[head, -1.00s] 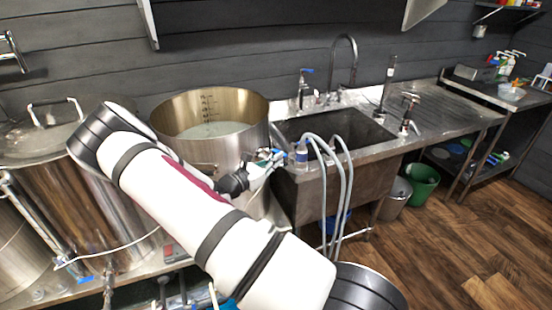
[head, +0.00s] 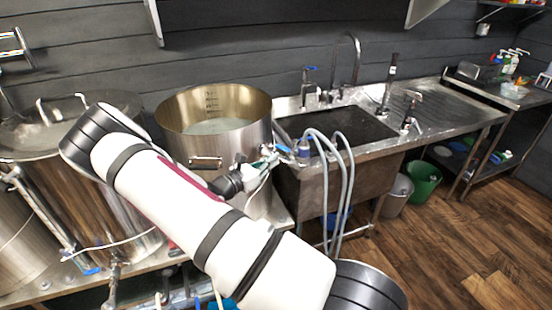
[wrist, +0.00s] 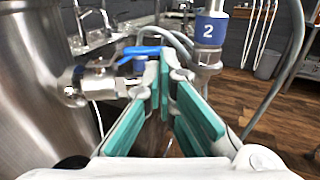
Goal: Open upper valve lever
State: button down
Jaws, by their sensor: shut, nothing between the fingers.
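The upper valve (wrist: 85,82) is a metal fitting on the side of the steel kettle (wrist: 30,80). Its blue lever (wrist: 138,53) shows in the wrist view just left of the fingertips of my gripper (wrist: 164,62). The lever lies roughly sideways, partly hidden behind the left finger. The fingers have teal pads and are shut with nothing between them. I cannot tell whether they touch the lever. In the head view my gripper (head: 268,158) is beside the open kettle (head: 222,110), and a bit of blue lever (head: 283,148) shows by its tip.
A hose fitting with a blue band marked 2 (wrist: 210,30) stands close right of the fingers. Grey hoses (head: 345,185) hang over the front of the sink (head: 340,122). A lidded kettle (head: 75,190) stands at left. Wooden floor (head: 460,240) is clear at right.

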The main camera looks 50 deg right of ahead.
jog(key=a+b, duration=0.1)
jog(key=a, duration=0.9)
jog(key=shift+s+b, duration=0.25)
jog(key=shift+b, duration=0.05)
jog(key=s+a+r+m+t+y, duration=0.3)
jog(key=s+a+r+m+y, duration=0.5)
jog(key=a+r, duration=0.3)
jog(key=s+a+r+m+t+y, duration=0.3)
jog(key=s+a+r+m+y, duration=0.6)
jog(key=s+a+r+y, duration=0.1)
jog(key=shift+s+a+r+m, duration=0.3)
jog(key=shift+s+a+r, duration=0.5)
jog(key=shift+a+r, duration=0.75)
jog(key=shift+d+r, duration=0.3)
jog(key=shift+r, duration=0.1)
